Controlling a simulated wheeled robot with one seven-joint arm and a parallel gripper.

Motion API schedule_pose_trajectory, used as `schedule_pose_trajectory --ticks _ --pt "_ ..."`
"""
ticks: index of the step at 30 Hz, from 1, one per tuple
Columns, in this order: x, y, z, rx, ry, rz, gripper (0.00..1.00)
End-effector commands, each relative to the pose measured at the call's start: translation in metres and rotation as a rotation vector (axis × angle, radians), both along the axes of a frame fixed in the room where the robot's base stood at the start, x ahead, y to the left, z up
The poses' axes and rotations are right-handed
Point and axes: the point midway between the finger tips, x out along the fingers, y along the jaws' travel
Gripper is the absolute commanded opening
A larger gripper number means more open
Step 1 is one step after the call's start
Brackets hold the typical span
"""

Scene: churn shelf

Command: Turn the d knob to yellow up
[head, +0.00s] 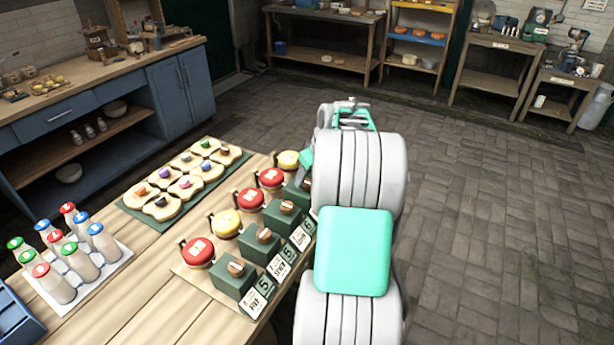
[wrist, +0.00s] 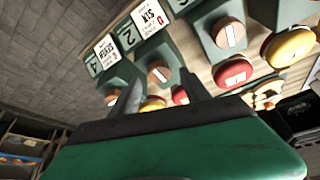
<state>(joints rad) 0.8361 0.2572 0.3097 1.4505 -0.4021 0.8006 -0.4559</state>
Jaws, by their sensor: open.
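A row of brown round knobs on green boxes runs along the table edge, such as the nearest knob (head: 235,268) and the one behind it (head: 264,236). I cannot read which is the d knob. Behind them stand red and yellow domes, such as a red dome (head: 197,252) and a yellow dome (head: 226,223). In the wrist view my gripper (wrist: 162,90) is open. One knob (wrist: 160,72) shows between its fingers, apart from them as far as I can tell. Another knob (wrist: 229,33) shows a pale pointer mark.
White number cards (head: 259,298) stand in front of the boxes. A green board with bread slices (head: 162,208) lies behind the domes. A tray of capped bottles (head: 103,240) stands at left. The floor (head: 480,210) to the right is clear.

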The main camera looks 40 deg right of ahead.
Motion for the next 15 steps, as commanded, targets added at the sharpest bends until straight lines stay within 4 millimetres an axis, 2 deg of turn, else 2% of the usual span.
schedule_pose_trajectory --ticks 3,6,12,15 --pt "0.006 -0.001 -0.014 0.001 0.001 -0.002 0.55" --pt "0.008 -0.001 -0.02 -0.001 -0.001 -0.004 0.55" --pt "0.008 -0.002 -0.021 -0.001 -0.001 -0.005 0.55" --pt "0.008 -0.003 -0.021 -0.001 -0.001 -0.007 0.49"
